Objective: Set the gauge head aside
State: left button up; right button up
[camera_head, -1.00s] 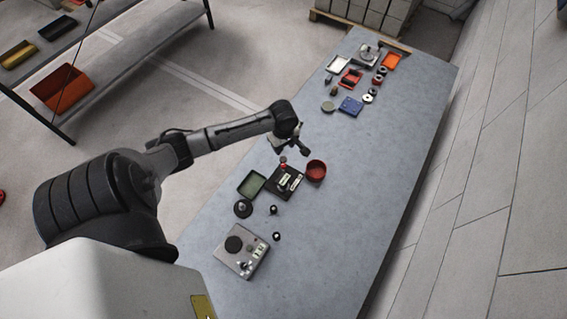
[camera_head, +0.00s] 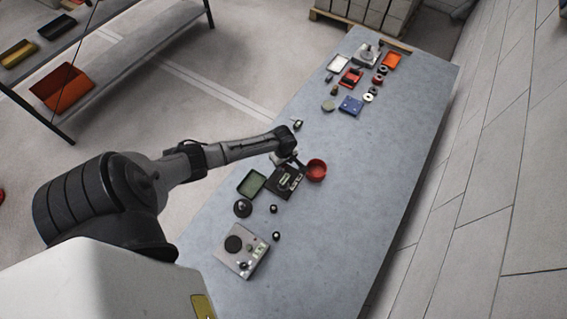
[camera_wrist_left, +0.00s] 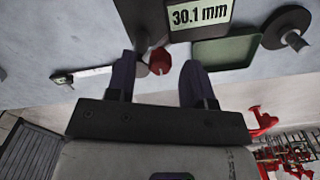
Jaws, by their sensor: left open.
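A dark gauge unit with a "30.1 mm" display (camera_wrist_left: 200,13) shows at the top of the left wrist view; in the head view it lies on a black plate (camera_head: 288,184) on the bench. A small red-capped part (camera_wrist_left: 159,60) sits beside it. I cannot tell which part is the gauge head. My left gripper (camera_wrist_left: 160,78) is open, with the red part showing between its fingertips and nothing gripped. In the head view the left gripper (camera_head: 288,160) is over the far edge of the black plate. My right gripper is not in view.
A red bowl (camera_head: 316,169) stands close right of the gripper. A green tray (camera_head: 251,183), a black disc with a spindle (camera_head: 243,208) and a grey device (camera_head: 240,252) are nearer. A blue block (camera_head: 350,106) is farther off. The bench's right side is clear.

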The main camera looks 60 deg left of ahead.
pick_arm(q)
jog(key=shift+f, duration=0.35)
grip_shut()
dwell(0.3)
